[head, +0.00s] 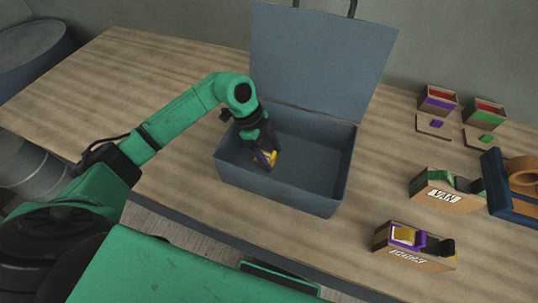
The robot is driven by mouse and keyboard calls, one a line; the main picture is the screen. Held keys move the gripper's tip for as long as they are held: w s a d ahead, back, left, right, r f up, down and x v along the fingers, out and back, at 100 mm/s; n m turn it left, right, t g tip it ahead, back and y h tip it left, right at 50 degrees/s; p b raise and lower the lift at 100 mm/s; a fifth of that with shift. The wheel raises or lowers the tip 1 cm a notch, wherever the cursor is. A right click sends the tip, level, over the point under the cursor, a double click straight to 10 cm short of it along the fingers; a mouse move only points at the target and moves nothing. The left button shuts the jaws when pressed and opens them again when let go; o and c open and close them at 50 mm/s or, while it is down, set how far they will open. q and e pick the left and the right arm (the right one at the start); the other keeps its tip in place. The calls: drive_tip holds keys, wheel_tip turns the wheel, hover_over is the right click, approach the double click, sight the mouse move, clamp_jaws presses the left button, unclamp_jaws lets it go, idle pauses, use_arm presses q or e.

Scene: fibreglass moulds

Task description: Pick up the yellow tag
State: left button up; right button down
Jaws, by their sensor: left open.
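A small yellow piece, which looks like the yellow tag (271,155), shows inside the open blue-grey box (334,192), right at my left fingertips. My left gripper (264,160) reaches down into the left part of the box and is open. The fingers partly cover the yellow piece, and I cannot tell whether they touch it. My right gripper is not in view.
The box's lid (322,55) stands raised behind it. To the right are a VAN holder (445,198), another labelled holder (412,258), a tape dispenser (508,205), and purple (438,98) and green (485,112) bins. The wooden table (110,75) is clear at left.

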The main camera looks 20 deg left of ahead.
use_arm(q)
clamp_jaws()
drive_tip(key=shift+r, duration=0.1)
